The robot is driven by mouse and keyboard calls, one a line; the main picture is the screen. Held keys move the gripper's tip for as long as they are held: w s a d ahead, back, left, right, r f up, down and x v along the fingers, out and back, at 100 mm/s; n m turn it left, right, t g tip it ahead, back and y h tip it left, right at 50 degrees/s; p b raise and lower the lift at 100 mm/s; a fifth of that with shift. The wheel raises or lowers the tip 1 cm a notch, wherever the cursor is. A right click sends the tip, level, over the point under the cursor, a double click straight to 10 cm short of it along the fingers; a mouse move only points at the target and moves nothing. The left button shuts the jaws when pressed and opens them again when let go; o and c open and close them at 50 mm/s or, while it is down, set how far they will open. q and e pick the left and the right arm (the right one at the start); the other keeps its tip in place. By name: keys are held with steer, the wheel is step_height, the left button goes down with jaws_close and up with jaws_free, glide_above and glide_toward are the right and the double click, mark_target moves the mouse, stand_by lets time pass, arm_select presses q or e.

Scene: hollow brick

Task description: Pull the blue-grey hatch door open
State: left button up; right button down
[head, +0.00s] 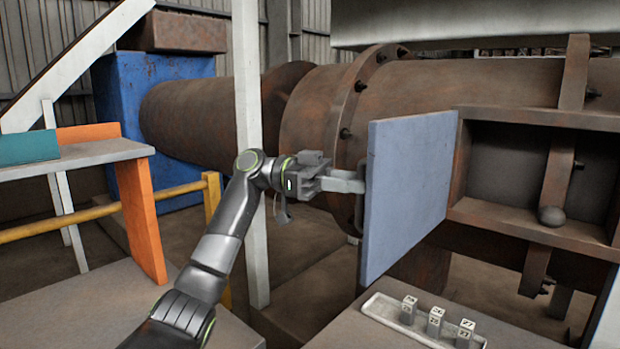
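The blue-grey hatch door (412,190) stands swung out wide from its rusty opening (510,160), with its right edge at the opening's left side. The inside of the opening shows. A dark handle (358,222) is on the door's left-hand face, seen nearly edge-on. My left gripper (352,182) reaches in from the left, and its light grey fingers are closed at the handle. The fingertips are partly hidden where they meet the handle and door. My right gripper is not in view.
A pale tray (385,318) with several small numbered blocks (436,318) lies below the door. A white post (249,130) stands behind my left arm. A yellow rail (95,213) and an orange-legged table (143,215) are at left. A large rusty pipe (200,125) runs behind.

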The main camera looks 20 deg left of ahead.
arm_select(q)
steer(key=a+b, duration=0.2)
steer(key=a, duration=1.4)
